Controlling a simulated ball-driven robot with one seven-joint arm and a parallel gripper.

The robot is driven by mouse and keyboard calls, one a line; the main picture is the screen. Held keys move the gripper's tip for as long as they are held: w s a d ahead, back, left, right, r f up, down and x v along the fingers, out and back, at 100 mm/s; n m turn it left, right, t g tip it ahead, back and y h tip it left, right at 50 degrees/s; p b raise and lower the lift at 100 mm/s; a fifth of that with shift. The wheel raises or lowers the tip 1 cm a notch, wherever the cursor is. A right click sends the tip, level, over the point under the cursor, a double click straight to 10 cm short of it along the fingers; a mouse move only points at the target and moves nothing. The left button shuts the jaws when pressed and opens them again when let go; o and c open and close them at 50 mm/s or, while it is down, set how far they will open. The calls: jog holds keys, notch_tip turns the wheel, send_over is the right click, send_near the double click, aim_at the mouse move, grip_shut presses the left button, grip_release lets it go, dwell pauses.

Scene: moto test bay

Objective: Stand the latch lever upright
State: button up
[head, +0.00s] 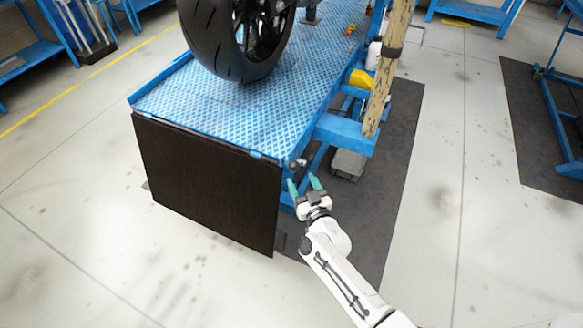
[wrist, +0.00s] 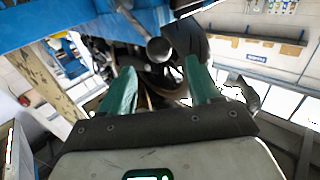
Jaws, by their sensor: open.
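A small metallic part, which looks like the latch lever (head: 299,163), sits at the near right corner of the blue lift table (head: 215,125). In the wrist view a grey rod with a round end, probably the same lever (wrist: 158,48), points towards the camera; its tilt is hard to tell. My gripper (head: 304,183) is just below and in front of that corner, with its green fingers apart. In the wrist view the rod end shows between and slightly above the open fingers (wrist: 160,78). Nothing is held, and I see no contact.
A dark panel (head: 205,185) hangs from the table's near edge, left of my gripper. A motorcycle wheel (head: 225,35) stands on the table. A worn wooden post (head: 389,70) and a yellow object (head: 360,80) are at the right side.

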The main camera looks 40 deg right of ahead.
aim_at(296, 170)
jog(key=b+x, duration=0.1)
jog(key=x, duration=0.2)
jog(key=b+x, duration=0.1)
jog(key=x, duration=0.2)
jog(key=shift+f+b, duration=0.2)
jog(key=shift+b, duration=0.1)
jog(key=shift+x, duration=0.8)
jog(key=shift+r, duration=0.15)
grip_shut()
